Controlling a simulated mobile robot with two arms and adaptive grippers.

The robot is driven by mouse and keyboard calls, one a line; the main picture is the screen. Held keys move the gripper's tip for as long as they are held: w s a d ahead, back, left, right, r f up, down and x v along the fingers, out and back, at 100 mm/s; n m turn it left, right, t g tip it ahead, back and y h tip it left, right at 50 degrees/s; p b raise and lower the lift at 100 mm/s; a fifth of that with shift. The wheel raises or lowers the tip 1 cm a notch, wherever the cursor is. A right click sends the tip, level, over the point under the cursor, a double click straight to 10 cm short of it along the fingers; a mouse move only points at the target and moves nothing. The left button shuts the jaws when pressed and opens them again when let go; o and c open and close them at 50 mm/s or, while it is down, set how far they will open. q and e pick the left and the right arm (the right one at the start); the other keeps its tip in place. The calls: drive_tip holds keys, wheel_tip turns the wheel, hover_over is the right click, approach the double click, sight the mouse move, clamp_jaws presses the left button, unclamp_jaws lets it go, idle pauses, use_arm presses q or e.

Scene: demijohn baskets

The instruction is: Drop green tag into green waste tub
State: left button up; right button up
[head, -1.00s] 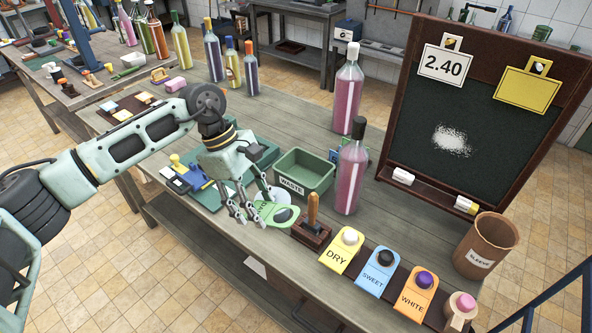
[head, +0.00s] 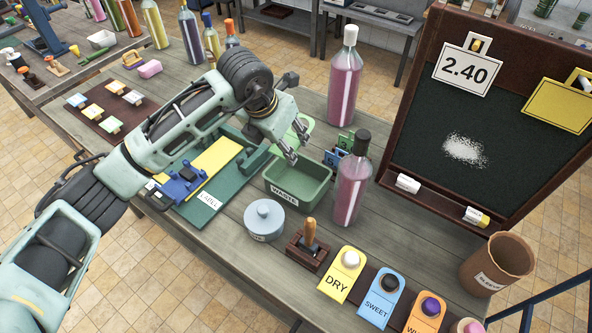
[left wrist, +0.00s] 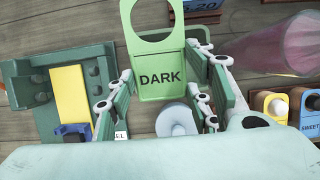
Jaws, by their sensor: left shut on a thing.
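My left gripper (head: 292,150) is shut on the green tag (left wrist: 158,52), a flat hanger with a round hole and the word DARK in the left wrist view. In the head view the tag (head: 302,128) is partly hidden behind the fingers. The green waste tub (head: 285,194), with a white WASTE label, stands on the bench. The gripper and tag are above the tub's back left side, apart from it as far as I can see. In the left wrist view the tag covers most of what is below it. My right gripper is in neither view.
A pink bottle with a dark cap (head: 350,190) stands close right of the tub. A lidded grey-blue jar (head: 264,221) and a wooden-handled stamp (head: 309,247) are in front. A green labelling board (head: 215,200) lies left. A chalkboard (head: 470,130) stands at right.

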use_arm(q)
drive_tip(key=shift+s+f, duration=0.25)
drive_tip(key=shift+s, duration=0.15)
drive_tip(key=shift+s+f+b, duration=0.25)
drive_tip(key=shift+f+b, duration=0.25)
drive_tip(key=shift+f, duration=0.3)
drive_tip(key=f+b, duration=0.1)
drive_tip(key=f, duration=0.2)
drive_tip(key=shift+w+f, duration=0.2)
drive_tip(key=o, duration=0.8)
drive_tip(key=shift+o, duration=0.3)
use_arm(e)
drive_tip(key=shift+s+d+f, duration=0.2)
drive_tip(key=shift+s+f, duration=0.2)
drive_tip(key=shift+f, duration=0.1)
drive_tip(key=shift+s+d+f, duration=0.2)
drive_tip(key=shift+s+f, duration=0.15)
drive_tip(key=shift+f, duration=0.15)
